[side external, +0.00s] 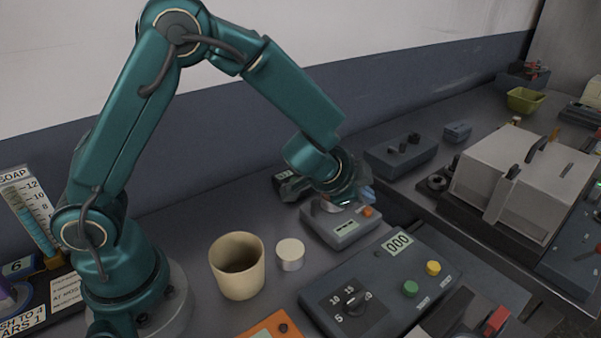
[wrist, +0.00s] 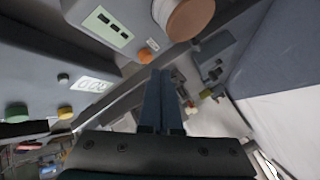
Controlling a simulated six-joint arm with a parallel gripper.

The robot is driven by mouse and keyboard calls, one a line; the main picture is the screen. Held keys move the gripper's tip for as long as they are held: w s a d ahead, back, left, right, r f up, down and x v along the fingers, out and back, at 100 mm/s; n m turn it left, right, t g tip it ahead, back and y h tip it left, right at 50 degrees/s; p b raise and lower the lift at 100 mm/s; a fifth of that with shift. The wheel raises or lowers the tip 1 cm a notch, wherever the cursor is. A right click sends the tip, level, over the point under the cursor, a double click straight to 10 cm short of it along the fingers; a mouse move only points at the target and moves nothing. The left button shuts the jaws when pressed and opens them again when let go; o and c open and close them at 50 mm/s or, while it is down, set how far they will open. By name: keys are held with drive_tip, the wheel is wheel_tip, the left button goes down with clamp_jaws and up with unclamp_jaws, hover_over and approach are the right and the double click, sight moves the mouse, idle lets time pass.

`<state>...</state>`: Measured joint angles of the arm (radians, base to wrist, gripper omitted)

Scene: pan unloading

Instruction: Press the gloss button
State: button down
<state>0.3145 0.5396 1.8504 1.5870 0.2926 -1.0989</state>
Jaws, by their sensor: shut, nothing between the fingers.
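A small grey device (side external: 341,226) with a pale display and an orange button (side external: 368,212) stands on the bench below my gripper. In the wrist view the same device (wrist: 75,12) is at top left, with its orange button (wrist: 145,56) just left of my fingertips. I cannot read a gloss label on it. A round brown-faced piece (wrist: 190,18) is beside its display. My gripper (wrist: 160,72) is shut and empty, its blue fingers together. It appears apart from the button. In the side view my wrist partly hides the device's back.
A larger control box (side external: 380,283) with a dial, a 000 display and green (side external: 410,288) and yellow (side external: 433,268) buttons stands in front. A beige cup (side external: 238,266) and a white round piece (side external: 290,254) are to the left. A light grey machine (side external: 525,180) stands at right.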

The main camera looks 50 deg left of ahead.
sight(362, 216)
drive_tip(key=shift+f, duration=0.15)
idle(0.5)
drive_tip(key=shift+f, duration=0.3)
drive_tip(key=shift+f, duration=0.5)
idle(0.7)
drive_tip(key=shift+r, duration=0.95)
drive_tip(key=shift+r, duration=2.5)
